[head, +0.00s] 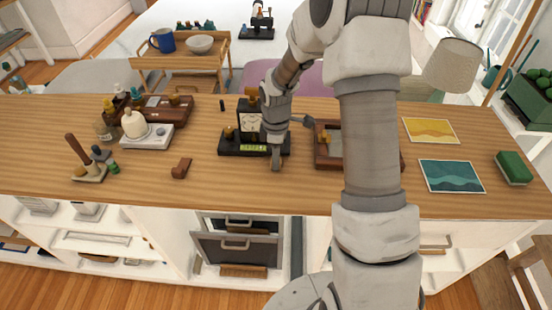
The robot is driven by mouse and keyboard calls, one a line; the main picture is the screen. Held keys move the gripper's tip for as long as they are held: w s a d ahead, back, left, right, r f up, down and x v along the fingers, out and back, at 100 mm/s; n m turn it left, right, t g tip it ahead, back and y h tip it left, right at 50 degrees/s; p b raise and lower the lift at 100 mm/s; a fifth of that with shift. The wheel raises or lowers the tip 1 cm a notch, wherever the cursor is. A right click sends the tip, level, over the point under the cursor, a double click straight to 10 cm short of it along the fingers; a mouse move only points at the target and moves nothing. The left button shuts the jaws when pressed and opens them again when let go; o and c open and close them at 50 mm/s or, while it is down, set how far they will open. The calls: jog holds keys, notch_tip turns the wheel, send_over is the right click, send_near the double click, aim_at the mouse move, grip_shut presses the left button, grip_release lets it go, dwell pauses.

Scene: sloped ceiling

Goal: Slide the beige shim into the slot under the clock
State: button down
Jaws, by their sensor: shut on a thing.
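The clock (250,121) is dark with a pale face and stands upright on a black base (228,150) near the middle of the wooden counter. A yellow-green label shows on the front of the base. My gripper (276,164) points down at the right front of the clock base, close to the counter top. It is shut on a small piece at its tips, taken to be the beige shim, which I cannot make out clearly. The slot under the clock is too small to see, and I cannot tell whether the gripper touches the base.
A red-brown block (181,168) lies on the counter to the left. A wooden tray (322,163) is just right of my gripper, partly behind my arm. A white stand (147,138) and a wooden-handled tool (86,165) are farther left. Bare counter lies in front of the clock.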

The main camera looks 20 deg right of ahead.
jog(key=shift+w+d, duration=0.15)
jog(key=shift+w, duration=0.35)
jog(key=shift+w+d, duration=0.15)
jog(key=shift+w, duration=0.35)
jog(key=c, duration=0.7)
grip_release()
jog(key=shift+w, duration=0.1)
jog(key=shift+d+r, duration=0.1)
jog(key=shift+r, duration=0.1)
